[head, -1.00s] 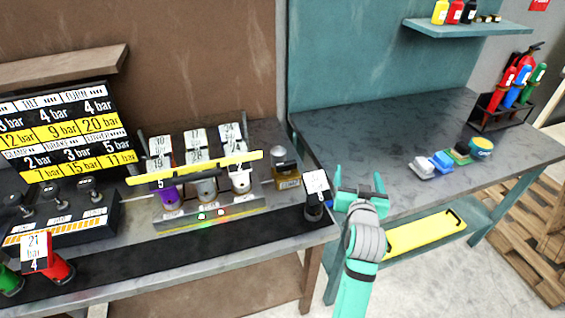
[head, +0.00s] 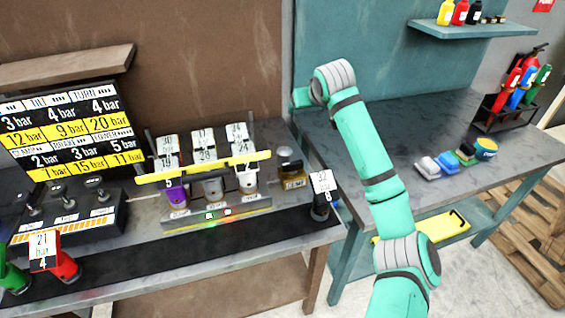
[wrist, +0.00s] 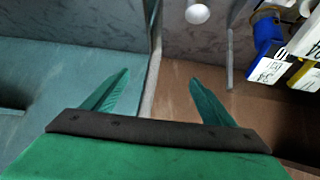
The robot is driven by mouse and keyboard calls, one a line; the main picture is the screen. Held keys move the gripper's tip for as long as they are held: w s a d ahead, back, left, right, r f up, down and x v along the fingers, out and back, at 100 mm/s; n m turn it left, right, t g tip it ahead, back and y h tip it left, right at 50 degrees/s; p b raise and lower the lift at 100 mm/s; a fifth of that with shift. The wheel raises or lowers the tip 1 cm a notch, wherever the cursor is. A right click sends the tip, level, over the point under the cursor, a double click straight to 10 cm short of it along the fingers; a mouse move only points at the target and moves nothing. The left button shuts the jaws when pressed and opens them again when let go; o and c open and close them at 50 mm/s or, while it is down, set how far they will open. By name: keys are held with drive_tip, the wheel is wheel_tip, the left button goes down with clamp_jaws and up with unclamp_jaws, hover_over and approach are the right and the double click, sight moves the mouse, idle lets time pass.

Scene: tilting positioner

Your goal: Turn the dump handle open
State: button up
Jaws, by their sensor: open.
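A brass-coloured unit (head: 293,183) with a dark and pale knob on top stands at the right end of the gauge rack; its small label looks like "DUMP" but is too blurred to be sure. My gripper (wrist: 157,88) is open and empty in the wrist view, its two green fingers spread apart. In the head view my arm reaches up, with its wrist above the gap between the two benches, behind and above the brass unit. The fingers are mostly hidden there. A pale round knob (wrist: 197,13) shows beyond the fingers in the wrist view; I cannot tell which it is.
The rack (head: 217,220) holds several tagged cylinders behind a yellow bar (head: 204,167). A black tagged cylinder (head: 320,206) stands at the bench's right corner. A lever console (head: 65,215) is at left.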

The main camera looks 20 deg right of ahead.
sight(293, 163)
drive_tip(key=s+a+f+g+y, duration=0.1)
drive_tip(key=s+a+f+g, duration=0.4)
drive_tip(key=s+f, duration=0.35)
drive_tip(key=shift+n, duration=0.4)
drive_tip(key=x, duration=1.1)
drive_tip(key=shift+w+a, duration=0.2)
drive_tip(key=shift+w, duration=0.1)
drive_tip(key=c, duration=1.1)
drive_tip(key=shift+o, duration=0.2)
